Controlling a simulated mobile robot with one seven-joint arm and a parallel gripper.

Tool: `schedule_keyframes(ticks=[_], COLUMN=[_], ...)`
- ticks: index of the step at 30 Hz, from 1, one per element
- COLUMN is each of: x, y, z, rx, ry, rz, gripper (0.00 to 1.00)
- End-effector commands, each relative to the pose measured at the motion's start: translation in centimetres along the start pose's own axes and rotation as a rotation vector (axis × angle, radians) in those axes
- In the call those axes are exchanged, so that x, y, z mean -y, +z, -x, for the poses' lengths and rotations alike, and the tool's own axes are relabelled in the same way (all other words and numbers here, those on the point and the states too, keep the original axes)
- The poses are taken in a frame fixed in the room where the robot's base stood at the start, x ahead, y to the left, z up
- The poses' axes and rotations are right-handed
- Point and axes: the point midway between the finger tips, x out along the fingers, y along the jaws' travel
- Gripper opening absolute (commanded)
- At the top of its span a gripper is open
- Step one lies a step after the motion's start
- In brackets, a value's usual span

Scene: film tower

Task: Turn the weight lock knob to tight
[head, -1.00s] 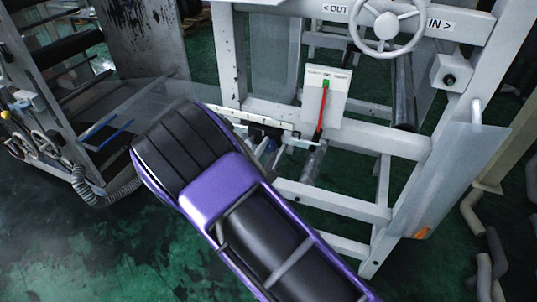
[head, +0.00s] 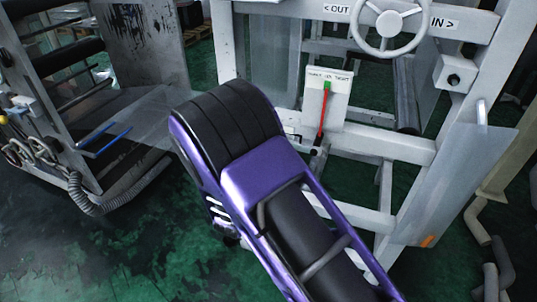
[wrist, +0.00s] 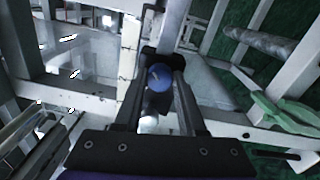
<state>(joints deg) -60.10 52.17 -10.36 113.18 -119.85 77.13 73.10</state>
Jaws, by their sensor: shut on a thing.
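A round blue-topped knob (wrist: 159,77) sits between the two dark fingers of my gripper (wrist: 160,70) in the wrist view. The fingers are on either side of it, and my gripper is shut on it. Its markings are too small to read, so its turn position cannot be told. In the head view my purple and black arm hides the gripper and the knob. My arm reaches to the front of the white machine frame (head: 385,145).
A white plate (head: 334,92) with a red lever (head: 321,115) stands just beyond my arm. A white handwheel (head: 389,20) is above it, between OUT and IN labels. A clear panel (head: 455,185) is at the right. A dark roller stand (head: 60,100) is at the left.

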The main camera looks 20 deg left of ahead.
Motion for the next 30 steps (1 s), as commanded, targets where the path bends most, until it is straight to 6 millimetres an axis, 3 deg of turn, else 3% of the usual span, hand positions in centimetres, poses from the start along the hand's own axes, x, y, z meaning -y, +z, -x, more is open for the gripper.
schedule_keyframes(ticks=[12, 13, 18, 30], x=[0.04, 0.04, 0.04, -0.02], y=[0.12, 0.12, 0.08, -0.07], z=[-0.09, -0.09, -0.06, 0.84], rx=[0.003, 0.003, 0.002, -0.001], ry=[0.000, 0.000, 0.000, 0.000], rz=[-0.008, -0.008, -0.007, -0.008], gripper=[0.00, 0.41, 0.70, 0.70])
